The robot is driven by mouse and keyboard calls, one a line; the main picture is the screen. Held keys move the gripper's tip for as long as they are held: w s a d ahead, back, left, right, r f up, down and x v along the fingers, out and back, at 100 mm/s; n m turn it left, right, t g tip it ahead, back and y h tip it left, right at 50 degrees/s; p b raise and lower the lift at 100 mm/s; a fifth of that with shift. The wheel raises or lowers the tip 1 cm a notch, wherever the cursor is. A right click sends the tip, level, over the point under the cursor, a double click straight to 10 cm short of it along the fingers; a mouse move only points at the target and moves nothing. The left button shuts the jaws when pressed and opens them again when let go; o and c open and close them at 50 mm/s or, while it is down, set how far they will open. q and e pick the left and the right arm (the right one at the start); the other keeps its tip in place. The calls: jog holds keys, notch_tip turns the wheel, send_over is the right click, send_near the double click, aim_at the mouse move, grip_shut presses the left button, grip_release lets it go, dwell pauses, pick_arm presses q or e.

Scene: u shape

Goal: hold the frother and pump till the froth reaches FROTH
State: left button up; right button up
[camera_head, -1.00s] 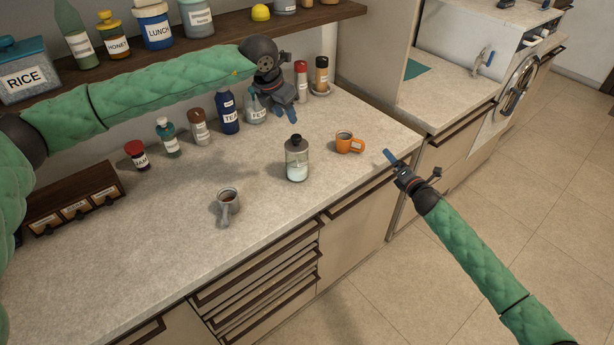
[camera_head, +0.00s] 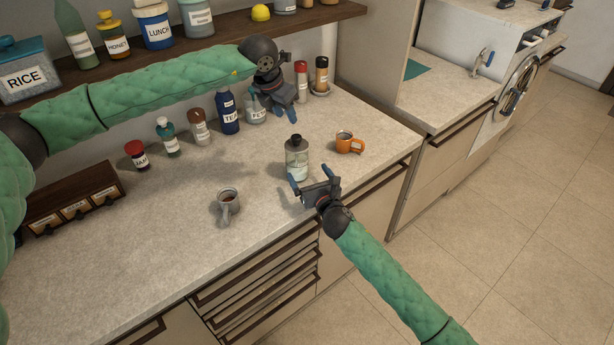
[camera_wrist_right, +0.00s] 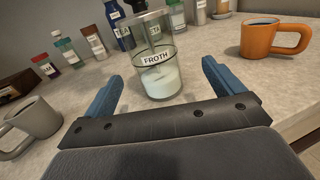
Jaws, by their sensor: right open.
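The frother (camera_head: 297,160) is a clear glass jar with a dark top, standing upright on the counter. In the right wrist view the frother (camera_wrist_right: 158,72) shows white liquid in its lower part and the label FROTH at a line just above the liquid. My right gripper (camera_head: 314,179) is open in front of the frother, its blue fingers pointing at it, with the jar ahead of the gap between them. The frother's top is cut off in the wrist view. My left gripper (camera_head: 283,106) hangs above the back of the counter; its finger gap is unclear.
An orange mug (camera_head: 348,142) stands right of the frother and a grey mug (camera_head: 228,203) stands to its left. Several labelled bottles, such as the blue TEA bottle (camera_head: 228,112), line the back. The counter (camera_head: 180,240) is clear at the front left.

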aim_at(297, 160)
jog(key=shift+s+a+r, duration=0.1)
jog(key=shift+a, duration=0.25)
jog(key=shift+w+a, duration=0.2)
jog(key=shift+x, duration=3.65)
jog(key=c, duration=1.4)
jog(key=shift+o, duration=0.2)
